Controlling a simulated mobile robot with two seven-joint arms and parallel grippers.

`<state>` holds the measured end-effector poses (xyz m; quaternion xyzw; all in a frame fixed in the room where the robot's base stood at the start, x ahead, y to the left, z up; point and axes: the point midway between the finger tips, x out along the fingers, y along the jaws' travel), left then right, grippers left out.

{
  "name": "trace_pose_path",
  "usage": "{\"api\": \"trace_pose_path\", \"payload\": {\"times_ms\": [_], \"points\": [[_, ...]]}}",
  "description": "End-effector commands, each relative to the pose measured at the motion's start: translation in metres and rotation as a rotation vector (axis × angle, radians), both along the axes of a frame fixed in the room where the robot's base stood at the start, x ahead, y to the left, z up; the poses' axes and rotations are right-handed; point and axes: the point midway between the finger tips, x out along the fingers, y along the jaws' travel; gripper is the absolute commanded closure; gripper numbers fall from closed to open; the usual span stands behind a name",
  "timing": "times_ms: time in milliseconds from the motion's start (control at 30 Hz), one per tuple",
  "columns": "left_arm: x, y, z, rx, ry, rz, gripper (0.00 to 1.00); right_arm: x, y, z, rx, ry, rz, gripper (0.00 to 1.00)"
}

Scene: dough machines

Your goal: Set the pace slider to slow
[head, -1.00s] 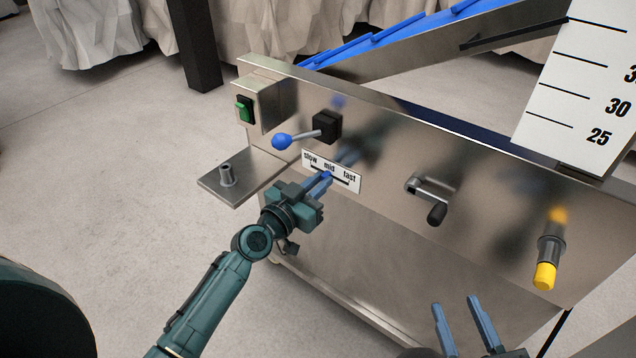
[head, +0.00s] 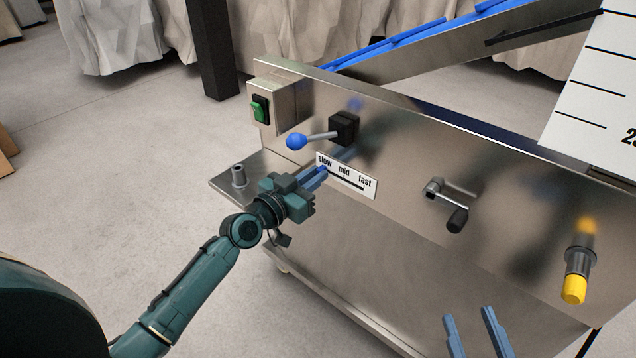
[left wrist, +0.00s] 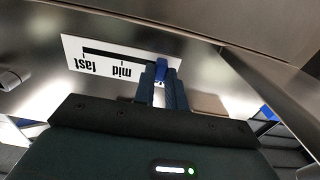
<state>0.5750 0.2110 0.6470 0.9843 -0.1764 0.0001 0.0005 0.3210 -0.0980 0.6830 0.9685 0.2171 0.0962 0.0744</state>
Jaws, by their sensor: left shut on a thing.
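The pace slider is a blue knob in a slot on a white plate (head: 369,188) marked slow, mid and fast, on the steel machine's front. My left gripper (head: 322,172) is shut on the slider knob, which sits under the word slow in the head view. In the left wrist view the plate (left wrist: 75,45) appears upside down. The blue knob (left wrist: 160,69) is between my fingertips, past mid on the side away from fast; my fingers hide the word slow. My right gripper (head: 468,314) is open and empty at the bottom of the head view.
A blue-knobbed lever (head: 297,142) sticks out just above the plate. A green switch (head: 260,109) is at the upper left. A crank handle (head: 457,219) and a yellow-tipped knob (head: 574,289) are to the right. A steel shelf with a peg (head: 238,175) juts out at left.

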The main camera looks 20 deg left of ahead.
Motion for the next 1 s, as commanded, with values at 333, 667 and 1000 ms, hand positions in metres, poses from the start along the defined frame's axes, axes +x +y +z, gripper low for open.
{"api": "trace_pose_path", "payload": {"times_ms": [333, 667, 1000], "points": [[0.001, 0.006, 0.000, 0.003, -0.001, 0.012, 0.69, 0.000, 0.000, 0.000, 0.000, 0.001, 0.000, 0.64], [-0.001, 0.005, 0.000, 0.003, 0.000, 0.008, 0.65, 0.000, 0.000, 0.001, -0.001, 0.000, 0.000, 0.64], [-0.057, 0.024, 0.000, 0.010, 0.003, 0.005, 0.65, 0.000, -0.001, 0.005, -0.018, -0.005, -0.004, 0.64]]}}
